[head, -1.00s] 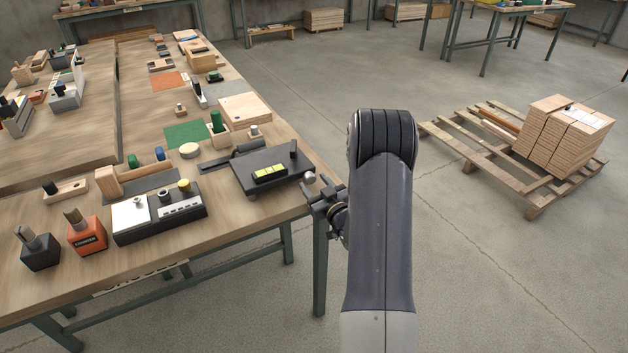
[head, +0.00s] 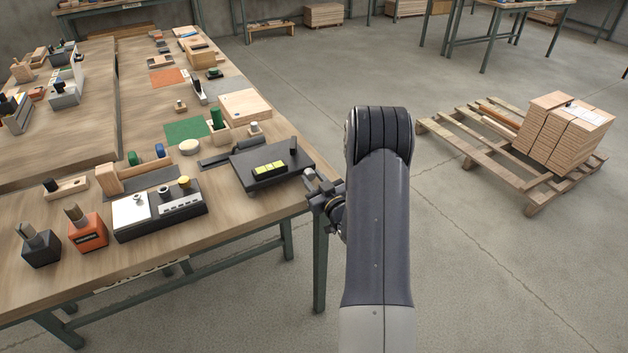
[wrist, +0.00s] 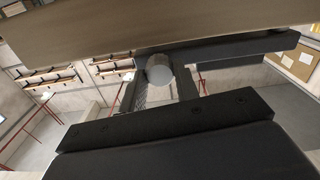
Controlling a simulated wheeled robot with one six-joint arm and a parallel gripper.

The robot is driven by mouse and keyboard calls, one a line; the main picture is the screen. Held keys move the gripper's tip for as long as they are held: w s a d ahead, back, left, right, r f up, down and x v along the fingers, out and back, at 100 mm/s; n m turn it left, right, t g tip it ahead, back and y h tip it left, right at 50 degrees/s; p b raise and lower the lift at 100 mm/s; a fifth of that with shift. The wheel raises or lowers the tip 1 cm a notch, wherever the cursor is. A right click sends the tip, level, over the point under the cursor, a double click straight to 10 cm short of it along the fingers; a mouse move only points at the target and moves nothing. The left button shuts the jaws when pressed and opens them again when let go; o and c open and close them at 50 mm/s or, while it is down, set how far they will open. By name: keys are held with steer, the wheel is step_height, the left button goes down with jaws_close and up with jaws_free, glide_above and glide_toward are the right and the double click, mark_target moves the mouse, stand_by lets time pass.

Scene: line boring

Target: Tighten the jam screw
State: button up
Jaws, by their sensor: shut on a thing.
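A dark flat fixture (head: 247,178) lies at the table's right edge, with a yellow-green block (head: 269,168) and a short dark post on top. The jam screw appears to be the pale round metal piece (wrist: 159,68) in the wrist view, at the dark fixture's side. My gripper (head: 316,188) is beside the fixture's right end, just off the table edge. In the wrist view its fingers (wrist: 160,90) lie on either side of the round piece and are shut on it. The screw's shaft and seat are hidden, and its tightness cannot be seen.
The wooden bench (head: 235,218) holds a black-and-white control box (head: 160,212), an orange block (head: 87,234) and a dark block (head: 38,248) left of the fixture. A pallet (head: 470,157) with stacked boxes (head: 565,132) stands on the right. Floor between is clear.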

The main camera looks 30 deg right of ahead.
steer(key=shift+f+m+b, duration=0.25)
steer(key=shift+m+b, duration=0.75)
steer(key=shift+b, duration=0.6)
steer(key=shift+r+m+b, duration=0.25)
steer(key=shift+m+b, duration=0.5)
steer(key=shift+m, duration=0.35)
steer(key=o, duration=1)
steer(key=s+b, duration=0.1)
steer(key=s, duration=0.4)
steer(key=s+b, duration=0.1)
steer(key=s, duration=0.4)
steer(key=shift+s+d, duration=0.2)
steer(key=shift+s, duration=0.2)
steer(key=shift+w, duration=0.1)
